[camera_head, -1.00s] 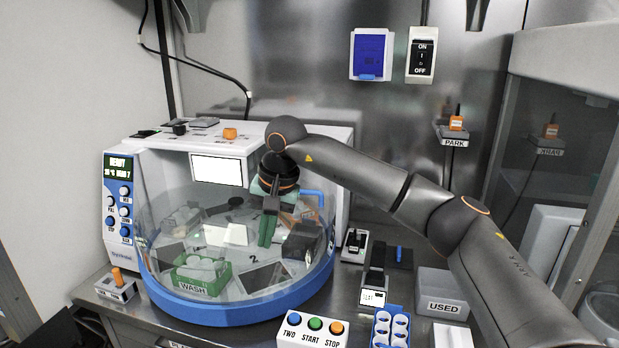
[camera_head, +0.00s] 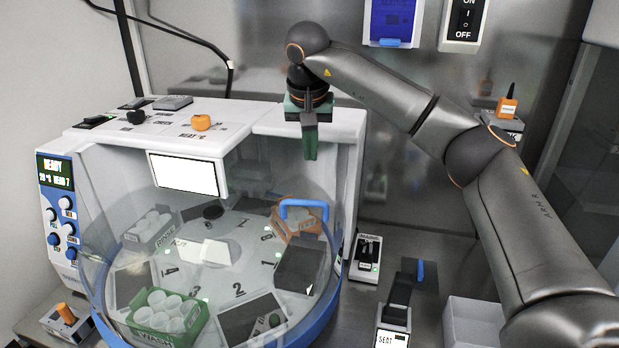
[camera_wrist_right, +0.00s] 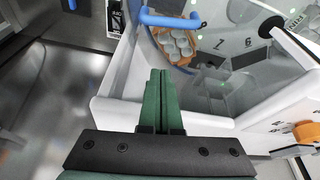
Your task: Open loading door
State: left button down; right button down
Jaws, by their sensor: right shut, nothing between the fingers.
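The loading door is the clear curved cover (camera_head: 130,220) at the front of the white machine (camera_head: 120,140), with a blue handle (camera_head: 304,207) at its upper right. In the head view the door stands over the numbered deck. My right gripper (camera_head: 310,158) has green fingers pointing down, shut and empty, above and behind the handle near the machine's white right side. In the right wrist view the green fingers (camera_wrist_right: 161,80) lie together, and the blue handle (camera_wrist_right: 172,20) is beyond their tips, apart from them. My left gripper is not in view.
Inside are a green WASH rack (camera_head: 165,318), a white RINSE rack (camera_head: 150,228) and an orange rack (camera_head: 298,217) with cups. An orange knob (camera_head: 201,122) sits on the machine top. A switch box (camera_head: 366,258) and a grey bin (camera_head: 470,322) stand to the right.

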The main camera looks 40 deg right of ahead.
send_over(310, 215)
jog(key=w+d, duration=0.3)
jog(key=f, duration=0.9)
jog(key=shift+a+f, duration=0.15)
jog(key=shift+a, duration=0.05)
jog(key=shift+s+a, duration=0.85)
jog(key=shift+s, duration=0.2)
jog(key=shift+s+a+p, duration=0.3)
jog(key=shift+s+a, duration=0.1)
jog(key=shift+s, duration=0.05)
jog(key=shift+a, duration=0.1)
